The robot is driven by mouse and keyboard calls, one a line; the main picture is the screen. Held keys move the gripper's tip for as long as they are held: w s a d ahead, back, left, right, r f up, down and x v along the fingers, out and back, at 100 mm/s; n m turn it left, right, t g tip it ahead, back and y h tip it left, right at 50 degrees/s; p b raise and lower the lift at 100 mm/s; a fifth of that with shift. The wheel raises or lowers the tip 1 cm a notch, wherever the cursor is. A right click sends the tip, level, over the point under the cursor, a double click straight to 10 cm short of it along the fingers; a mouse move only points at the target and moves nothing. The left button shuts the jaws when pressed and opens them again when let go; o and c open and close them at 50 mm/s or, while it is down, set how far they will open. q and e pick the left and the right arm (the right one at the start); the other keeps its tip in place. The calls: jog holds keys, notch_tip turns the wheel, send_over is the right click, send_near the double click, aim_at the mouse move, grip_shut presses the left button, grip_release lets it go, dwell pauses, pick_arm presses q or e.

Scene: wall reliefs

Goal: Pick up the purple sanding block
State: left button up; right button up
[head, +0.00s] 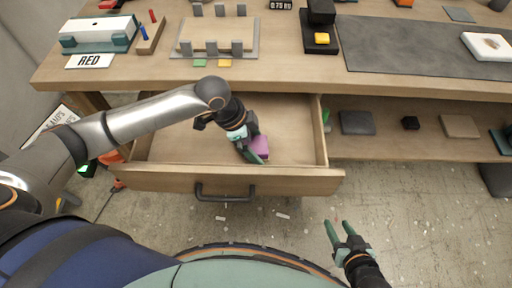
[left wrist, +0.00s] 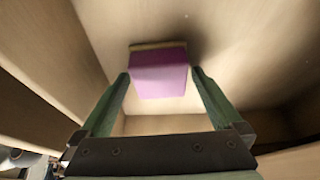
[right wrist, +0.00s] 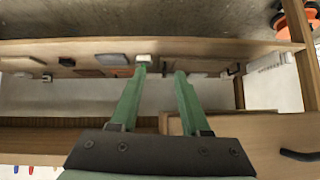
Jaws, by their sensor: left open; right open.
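The purple sanding block (head: 259,147) lies in the open drawer (head: 290,140) under the workbench. In the left wrist view the block (left wrist: 160,78) shows a purple body with a tan layer along one edge, and it sits between and just beyond my open fingers. My left gripper (head: 250,154) reaches down into the drawer at the block and hides part of it in the head view. It also shows in the left wrist view (left wrist: 160,92), with a gap between the fingers. My right gripper (head: 340,232) is open and empty, low in front of the bench.
The drawer front (head: 220,180) with its dark handle (head: 225,192) stands out from the bench. A lower shelf (head: 400,145) at right holds several flat pieces. The bench top holds a white block on a teal stand (head: 98,32) and a grey mat (head: 400,45).

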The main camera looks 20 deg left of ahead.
pick_arm(q)
jog(key=c, duration=1.3)
